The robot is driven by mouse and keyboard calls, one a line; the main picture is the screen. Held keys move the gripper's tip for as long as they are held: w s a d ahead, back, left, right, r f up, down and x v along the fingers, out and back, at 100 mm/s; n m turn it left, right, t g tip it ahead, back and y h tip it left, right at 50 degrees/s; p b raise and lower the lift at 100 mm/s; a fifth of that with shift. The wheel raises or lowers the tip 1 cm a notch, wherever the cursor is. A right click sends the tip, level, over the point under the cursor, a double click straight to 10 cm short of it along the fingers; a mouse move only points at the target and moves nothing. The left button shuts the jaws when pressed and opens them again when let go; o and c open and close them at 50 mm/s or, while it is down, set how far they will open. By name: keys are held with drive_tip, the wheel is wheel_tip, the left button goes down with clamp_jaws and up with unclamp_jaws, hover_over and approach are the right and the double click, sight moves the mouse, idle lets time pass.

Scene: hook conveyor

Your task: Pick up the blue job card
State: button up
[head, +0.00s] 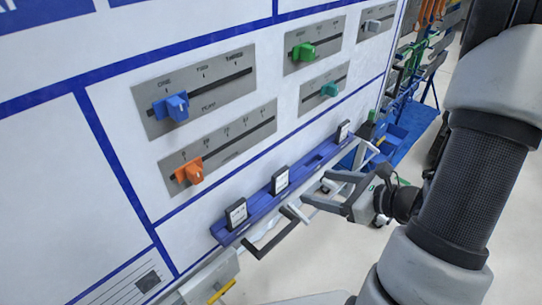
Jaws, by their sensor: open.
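A blue ledge (262,203) runs along the bottom of the white panel. Three small dark cards with pale labels stand upright on it: a left card (237,214), a middle card (281,180) and a right card (343,131). None shows clear blue, so I cannot tell which is the blue job card. An empty-looking stretch of ledge lies between the middle and right cards. My gripper (322,190) is open in front of the ledge, right of the middle card. It appears empty; its fingers partly cover the ledge's front edge.
Above the ledge, the panel carries grey slider plates with a blue knob (171,108), an orange knob (189,172), a green knob (303,51) and a teal knob (330,89). A rack (412,80) with coloured items stands at right. Pale floor lies below.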

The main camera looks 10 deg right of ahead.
approach(283, 174)
drive_tip(key=shift+m, duration=0.3)
drive_tip(key=x, duration=0.5)
drive_tip(key=shift+s+a+f, duration=0.2)
drive_tip(key=shift+a+f, duration=0.2)
drive_tip(key=shift+w+r+p+x, duration=0.1)
drive_tip(key=shift+p+x, duration=0.15)
drive_tip(key=shift+x, duration=0.65)
drive_tip(key=shift+w+r+p+x, duration=0.1)
drive_tip(key=shift+p+x, duration=0.15)
drive_tip(key=shift+x, duration=0.65)
drive_tip(key=shift+w+r+p+x, duration=0.15)
drive_tip(key=shift+p+x, duration=0.1)
drive_tip(key=shift+x, duration=0.7)
drive_tip(key=shift+d, duration=0.25)
drive_tip(key=c, duration=1.1)
